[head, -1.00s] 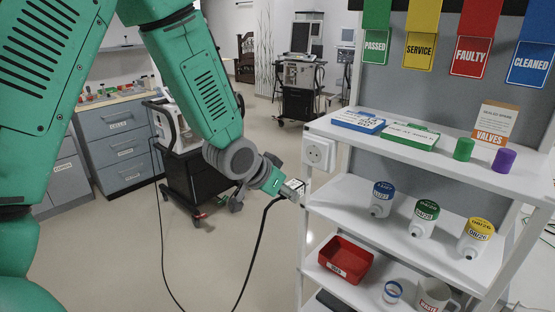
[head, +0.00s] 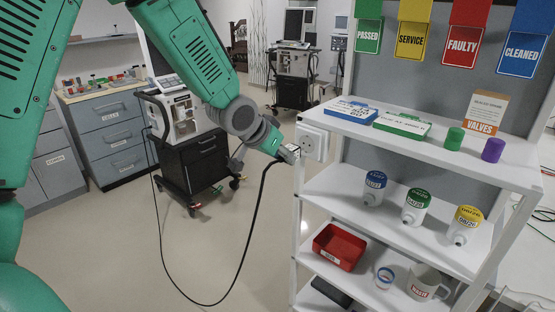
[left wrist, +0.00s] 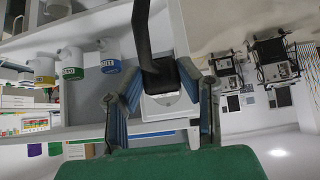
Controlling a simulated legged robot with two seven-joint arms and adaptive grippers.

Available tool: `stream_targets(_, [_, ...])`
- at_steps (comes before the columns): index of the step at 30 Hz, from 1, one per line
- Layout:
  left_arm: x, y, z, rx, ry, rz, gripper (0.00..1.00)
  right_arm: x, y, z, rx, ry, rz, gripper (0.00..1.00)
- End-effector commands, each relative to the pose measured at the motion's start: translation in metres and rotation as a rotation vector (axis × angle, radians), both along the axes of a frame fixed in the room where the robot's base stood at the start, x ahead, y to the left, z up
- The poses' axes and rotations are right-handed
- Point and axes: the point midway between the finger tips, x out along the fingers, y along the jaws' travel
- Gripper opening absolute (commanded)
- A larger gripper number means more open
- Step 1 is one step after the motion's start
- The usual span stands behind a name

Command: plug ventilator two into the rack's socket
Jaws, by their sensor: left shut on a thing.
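My left gripper (head: 289,154) is shut on a black plug (left wrist: 165,75), from which a black cable (head: 262,205) hangs in a loop toward the near ventilator (head: 180,112). That ventilator stands on a dark wheeled cart left of the rack. The white socket (head: 315,142) is on the rack's left front post, at top-shelf height. My gripper is just left of it and about level with it. In the left wrist view the plug sits between the fingers (left wrist: 163,104), over a white plate that looks like the socket. Whether plug and socket touch is hidden. My right gripper is out of view.
The white rack (head: 440,160) carries boxes, labelled bottles, a red bin (head: 340,246) and a mug (head: 425,283). Another ventilator (head: 293,62) stands farther back. Grey drawers (head: 112,135) line the left. The floor between cart and rack is clear except for the cable.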

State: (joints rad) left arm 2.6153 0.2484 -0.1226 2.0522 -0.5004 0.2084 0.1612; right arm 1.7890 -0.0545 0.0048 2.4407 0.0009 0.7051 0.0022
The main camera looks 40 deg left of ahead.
Motion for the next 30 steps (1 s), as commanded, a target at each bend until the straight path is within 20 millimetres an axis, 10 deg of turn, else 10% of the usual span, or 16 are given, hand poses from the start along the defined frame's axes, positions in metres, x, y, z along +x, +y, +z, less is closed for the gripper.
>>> stream_targets(30, [0.015,-0.001,0.003,0.0,-0.001,0.0,0.0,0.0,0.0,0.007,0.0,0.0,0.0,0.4])
